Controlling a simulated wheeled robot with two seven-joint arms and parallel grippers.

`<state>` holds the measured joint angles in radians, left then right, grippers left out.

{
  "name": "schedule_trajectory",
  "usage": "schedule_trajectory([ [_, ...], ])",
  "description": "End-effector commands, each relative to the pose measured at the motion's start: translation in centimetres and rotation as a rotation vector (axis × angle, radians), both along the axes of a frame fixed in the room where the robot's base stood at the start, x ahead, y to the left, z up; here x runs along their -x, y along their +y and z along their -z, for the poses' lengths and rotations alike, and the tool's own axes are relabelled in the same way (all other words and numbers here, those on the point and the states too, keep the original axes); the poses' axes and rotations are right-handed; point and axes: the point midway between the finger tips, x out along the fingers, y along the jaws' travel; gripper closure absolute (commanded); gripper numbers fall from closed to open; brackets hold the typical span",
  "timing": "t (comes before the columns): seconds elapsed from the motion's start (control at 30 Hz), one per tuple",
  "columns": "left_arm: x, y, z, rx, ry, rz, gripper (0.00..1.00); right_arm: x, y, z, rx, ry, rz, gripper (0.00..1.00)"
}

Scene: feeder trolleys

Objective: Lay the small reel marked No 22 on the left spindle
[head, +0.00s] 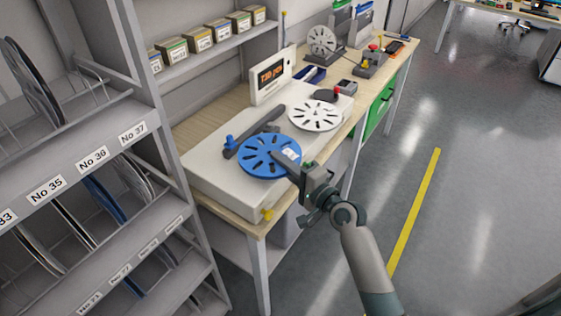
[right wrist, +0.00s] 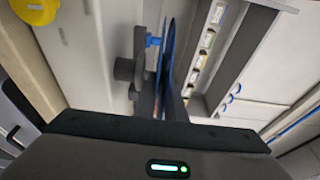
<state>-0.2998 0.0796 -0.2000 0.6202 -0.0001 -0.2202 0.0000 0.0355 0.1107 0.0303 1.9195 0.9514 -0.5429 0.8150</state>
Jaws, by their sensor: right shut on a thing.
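A blue slotted reel (head: 262,166) is over the left part of the pale counting machine (head: 212,178). A small white label shows near its right edge, too small to read. My right gripper (head: 284,162) is shut on the reel's right rim. In the right wrist view the blue reel (right wrist: 168,50) shows edge-on between the fingers. The reel looks about level with the machine top; I cannot tell if it touches. The left spindle is hidden, apparently under the reel. A white slotted reel (head: 316,116) lies on the machine's right part. My left gripper is not in view.
A dark arm with a blue knob (head: 229,142) is beside the blue reel. A display (head: 272,75) stands behind. A yellow knob (head: 268,214) is at the machine's front corner. A reel rack (head: 110,135) stands at left. The floor at right is clear.

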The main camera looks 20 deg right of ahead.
Motion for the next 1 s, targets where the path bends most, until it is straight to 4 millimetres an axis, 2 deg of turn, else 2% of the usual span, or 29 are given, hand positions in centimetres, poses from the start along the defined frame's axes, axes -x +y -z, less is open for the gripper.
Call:
schedule_trajectory([
  [0.5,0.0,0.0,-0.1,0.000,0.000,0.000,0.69,0.0,0.0,0.1,0.000,0.000,0.000,1.00],
  [1.0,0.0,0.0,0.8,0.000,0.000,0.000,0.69,0.0,0.0,1.3,0.000,0.000,0.000,1.00],
])
